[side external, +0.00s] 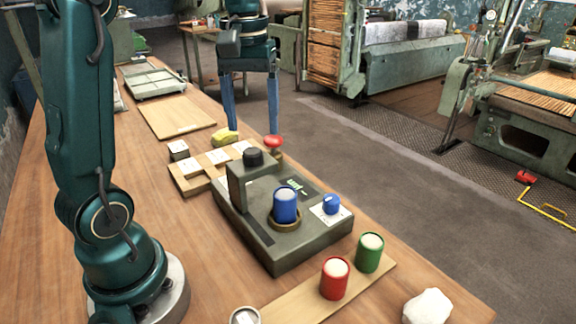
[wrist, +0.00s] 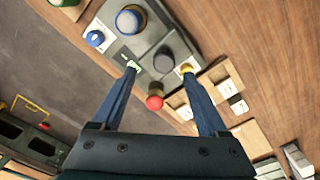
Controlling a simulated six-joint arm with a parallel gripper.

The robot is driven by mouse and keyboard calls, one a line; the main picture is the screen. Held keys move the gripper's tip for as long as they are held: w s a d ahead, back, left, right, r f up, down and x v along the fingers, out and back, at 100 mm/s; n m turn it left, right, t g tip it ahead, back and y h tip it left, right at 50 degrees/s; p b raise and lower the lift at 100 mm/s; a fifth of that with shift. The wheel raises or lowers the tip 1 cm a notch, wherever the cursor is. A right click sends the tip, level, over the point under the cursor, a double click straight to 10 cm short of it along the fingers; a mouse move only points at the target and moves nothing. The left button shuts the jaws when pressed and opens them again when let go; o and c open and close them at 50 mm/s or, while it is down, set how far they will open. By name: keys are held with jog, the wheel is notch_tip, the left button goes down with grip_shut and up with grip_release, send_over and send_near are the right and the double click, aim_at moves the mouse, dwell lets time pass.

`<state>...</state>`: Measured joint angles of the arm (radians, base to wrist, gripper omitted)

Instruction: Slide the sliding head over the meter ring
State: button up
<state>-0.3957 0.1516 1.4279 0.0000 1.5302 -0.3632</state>
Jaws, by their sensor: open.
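A grey-green meter unit (side external: 300,245) lies on the bench. What looks like its sliding head, an upright block (side external: 240,185) with a black knob (side external: 253,157), stands toward its far end. A brass ring (side external: 284,222), apparently the meter ring, surrounds the base of a blue, white-topped cylinder (side external: 286,204). The head is beside the ring, not over it. In the wrist view the black knob (wrist: 164,60) lies between the fingertips and the blue cylinder (wrist: 130,20) beyond them. My gripper (side external: 251,128) is open and empty; it also shows in the wrist view (wrist: 159,71).
A red knob (side external: 274,142) stands by the unit's far end. Red (side external: 335,279) and green (side external: 369,253) cylinders stand on a board at the front. A yellow lump (side external: 225,136) and a wooden tray (side external: 207,168) lie behind.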

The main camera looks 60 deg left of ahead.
aim_at(252, 150)
jog(key=shift+a+f, duration=0.4)
jog(key=shift+f, duration=2.65)
grip_shut()
